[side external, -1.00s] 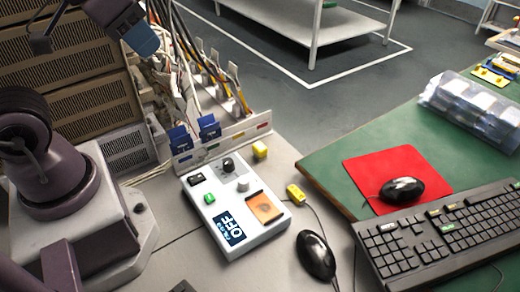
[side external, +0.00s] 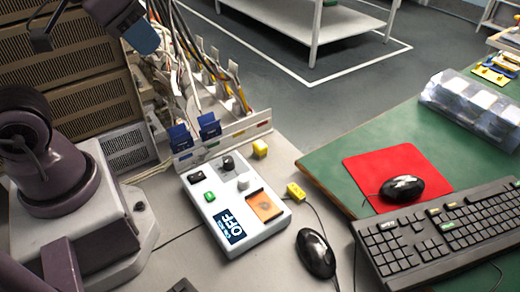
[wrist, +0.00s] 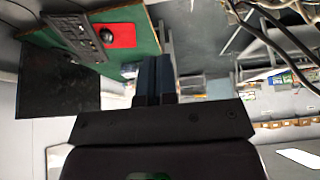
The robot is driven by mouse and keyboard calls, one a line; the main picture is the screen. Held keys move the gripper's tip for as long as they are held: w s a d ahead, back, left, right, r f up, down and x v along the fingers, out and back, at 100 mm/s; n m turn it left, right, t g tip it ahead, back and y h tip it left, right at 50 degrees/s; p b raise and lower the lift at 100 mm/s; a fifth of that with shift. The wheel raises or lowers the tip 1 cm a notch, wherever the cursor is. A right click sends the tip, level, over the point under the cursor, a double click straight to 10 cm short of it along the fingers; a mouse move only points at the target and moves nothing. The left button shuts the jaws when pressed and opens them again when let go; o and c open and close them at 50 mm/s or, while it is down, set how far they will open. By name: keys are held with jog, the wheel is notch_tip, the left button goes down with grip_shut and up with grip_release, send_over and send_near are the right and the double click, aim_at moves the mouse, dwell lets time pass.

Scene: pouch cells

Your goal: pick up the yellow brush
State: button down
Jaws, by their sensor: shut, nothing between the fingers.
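No object clearly shaped like a yellow brush can be made out. A small yellow block (side external: 260,149) sits beside the rack on the grey bench, and a small yellow piece (side external: 296,192) lies to the right of the white control box. More small yellow items (side external: 494,72) lie at the far right on the green table. My gripper (side external: 146,42), with dark blue fingers, is at the upper left in the side view, in front of the tan ribbed panels, apart from these items. In the wrist view its fingers (wrist: 155,75) are shut with nothing held.
The white control box (side external: 235,208) with an OFF display stands mid-bench. A black mouse (side external: 316,254) is beside it. The green table holds a red mat (side external: 365,172) with another mouse, a keyboard (side external: 440,235) and a clear plastic package (side external: 470,108). Cables rise from the rack (side external: 225,142).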

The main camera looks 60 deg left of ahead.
jog(key=c, duration=0.8)
grip_release()
jog(key=shift+o, duration=0.2)
jog(key=m+g, duration=0.6)
jog(key=m, duration=1.2)
send_over(260, 144)
notch_tip(260, 144, down, 22)
notch_tip(260, 144, down, 12)
jog(key=shift+f, duration=0.15)
